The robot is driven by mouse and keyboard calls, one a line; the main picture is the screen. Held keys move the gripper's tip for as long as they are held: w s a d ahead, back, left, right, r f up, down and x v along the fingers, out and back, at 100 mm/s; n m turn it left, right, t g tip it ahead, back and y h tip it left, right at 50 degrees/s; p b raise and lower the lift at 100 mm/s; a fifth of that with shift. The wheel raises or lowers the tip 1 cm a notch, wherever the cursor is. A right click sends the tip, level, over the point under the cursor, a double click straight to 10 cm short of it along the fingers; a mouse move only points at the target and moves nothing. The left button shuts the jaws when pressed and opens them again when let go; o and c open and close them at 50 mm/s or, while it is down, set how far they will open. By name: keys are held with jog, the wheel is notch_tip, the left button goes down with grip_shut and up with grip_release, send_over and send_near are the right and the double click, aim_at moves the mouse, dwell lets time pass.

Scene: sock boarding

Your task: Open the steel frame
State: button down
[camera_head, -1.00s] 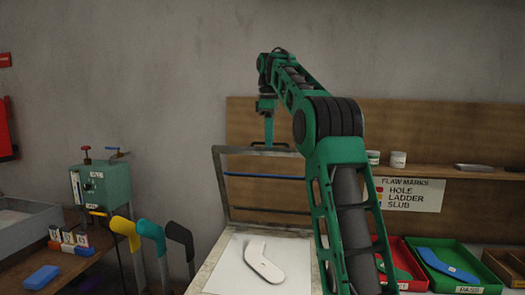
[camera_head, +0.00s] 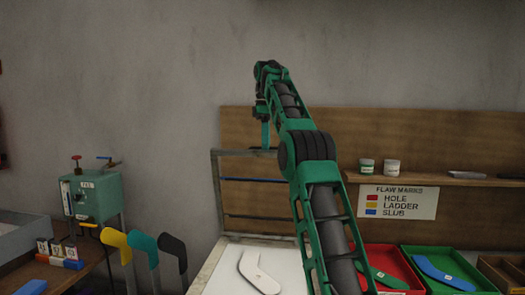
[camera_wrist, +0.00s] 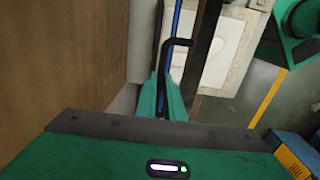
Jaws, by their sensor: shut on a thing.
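The steel frame (camera_head: 216,190) stands raised, close to upright, at the back edge of the pale board (camera_head: 212,266). A thin blue bar (camera_head: 255,180) crosses it. My gripper (camera_head: 266,146) is at the frame's top edge. In the wrist view my gripper (camera_wrist: 167,92) is shut on a bent black handle (camera_wrist: 177,43), beside the frame's dark bar (camera_wrist: 206,45). The frame's right side is hidden behind my arm. A white sock-shaped piece (camera_head: 258,274) lies on the board, below the frame.
A brown back panel (camera_head: 235,125) stands behind the frame, with a shelf (camera_head: 440,180) at right. Red (camera_head: 392,262) and green (camera_head: 448,268) trays lie right of my arm. Several foot-shaped forms (camera_head: 145,243) and a green machine (camera_head: 95,195) stand at left.

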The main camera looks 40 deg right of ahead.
jog(key=shift+s+a+r, duration=0.1)
jog(key=shift+r, duration=0.25)
jog(key=c, duration=1.9)
grip_release()
jog(key=shift+s, duration=0.1)
jog(key=shift+o, duration=0.2)
jog(key=shift+f, duration=0.15)
jog(key=shift+a+f, duration=0.1)
